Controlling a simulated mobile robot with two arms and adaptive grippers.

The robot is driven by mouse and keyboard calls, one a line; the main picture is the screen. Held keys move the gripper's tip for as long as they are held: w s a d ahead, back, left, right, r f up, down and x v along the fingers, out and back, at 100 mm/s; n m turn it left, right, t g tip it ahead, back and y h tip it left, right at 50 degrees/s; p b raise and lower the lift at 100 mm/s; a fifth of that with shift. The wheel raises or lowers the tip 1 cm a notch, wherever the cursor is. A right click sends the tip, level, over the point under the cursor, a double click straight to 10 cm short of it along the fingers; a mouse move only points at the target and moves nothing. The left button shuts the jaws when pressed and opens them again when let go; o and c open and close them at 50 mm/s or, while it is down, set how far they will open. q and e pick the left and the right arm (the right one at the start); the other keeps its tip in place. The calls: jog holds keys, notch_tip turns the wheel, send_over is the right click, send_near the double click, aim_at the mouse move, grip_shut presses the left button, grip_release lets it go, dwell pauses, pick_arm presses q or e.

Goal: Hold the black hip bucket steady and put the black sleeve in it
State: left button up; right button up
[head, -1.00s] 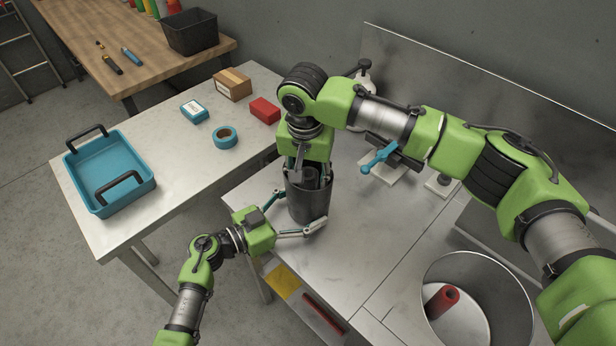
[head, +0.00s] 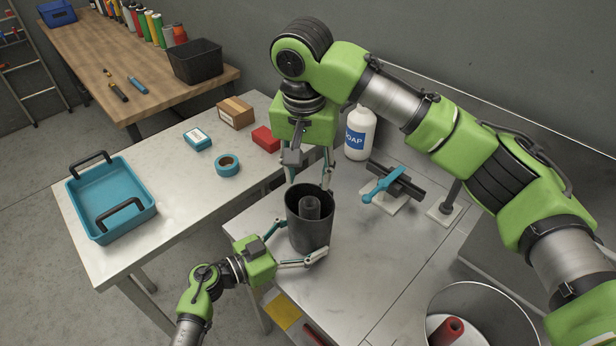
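The black hip bucket (head: 309,233) stands upright on the near left part of the metal bench. The black sleeve (head: 311,207) stands inside it, with its hollow top end visible and its lower part hidden by the bucket wall. My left gripper (head: 303,238) comes in from the lower left with its fingers on either side of the bucket, holding it. My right gripper (head: 309,180) is above the bucket, pointing down, fingers apart and empty, clear of the sleeve.
A white soap bottle (head: 359,135), a blue-handled clamp (head: 382,186) and a black post on a base (head: 448,205) stand behind to the right. A round metal tub (head: 480,300) holds a red roll (head: 446,331). A blue tray (head: 111,197) is on the left table.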

pick_arm(q)
jog(key=o, duration=0.9)
